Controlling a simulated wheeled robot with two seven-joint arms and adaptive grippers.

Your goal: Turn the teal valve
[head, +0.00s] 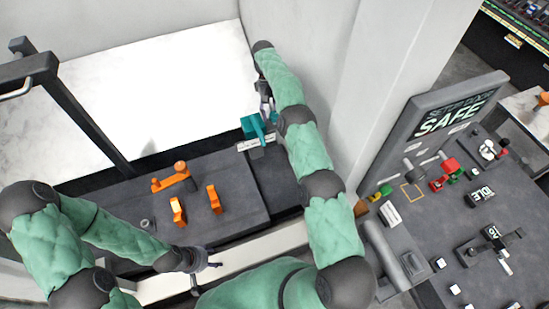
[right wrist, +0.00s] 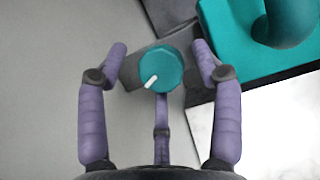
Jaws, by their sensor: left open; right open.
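A round teal valve knob (right wrist: 161,67) with a white pointer mark shows in the right wrist view. The mark points to the lower left. My right gripper (right wrist: 160,62) is open, with its purple fingers spread on either side of the knob; I cannot tell whether any touches it. A larger teal fixture (right wrist: 235,50) is to the right of the knob. In the head view, the teal fixture (head: 252,127) is at the upper middle, with my right gripper (head: 267,106) just above and beside it. My left gripper (head: 214,265) is open and empty at the lower middle.
A dark panel (head: 240,185) with orange handles (head: 177,212) lies left of centre. A black frame (head: 90,110) stands at the left. A pale wall (head: 350,80) rises close to my right arm. A SAFE sign (head: 450,118) and a cluttered grey bench (head: 440,230) are at the right.

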